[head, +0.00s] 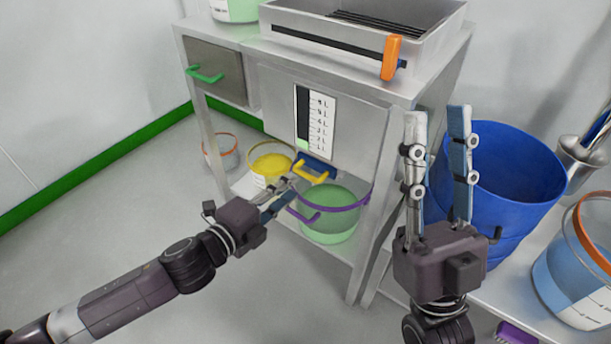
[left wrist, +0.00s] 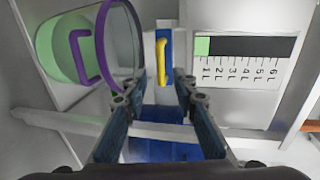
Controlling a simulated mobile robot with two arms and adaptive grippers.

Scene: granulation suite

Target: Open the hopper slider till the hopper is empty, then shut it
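The hopper (head: 270,100) has a level gauge (head: 302,112) on its front, black with a short green band at the bottom, near the 1 L mark. The gauge also shows in the left wrist view (left wrist: 250,47). Below it is the blue slider (head: 319,163) with a yellow handle (head: 311,172). A clear bucket with a purple rim (head: 345,209) and green contents stands underneath. My left gripper (head: 287,187) is open just in front of the handle. In the left wrist view the handle (left wrist: 162,62) appears ahead, between the fingers. My right gripper (head: 438,112) is open and empty, pointing up.
A yellow bucket (head: 270,162) and an orange-rimmed bucket (head: 221,152) stand left of the purple-rimmed one. A large blue bin (head: 515,170) is behind my right gripper. An orange handle (head: 391,57) is on top. The floor at left is clear.

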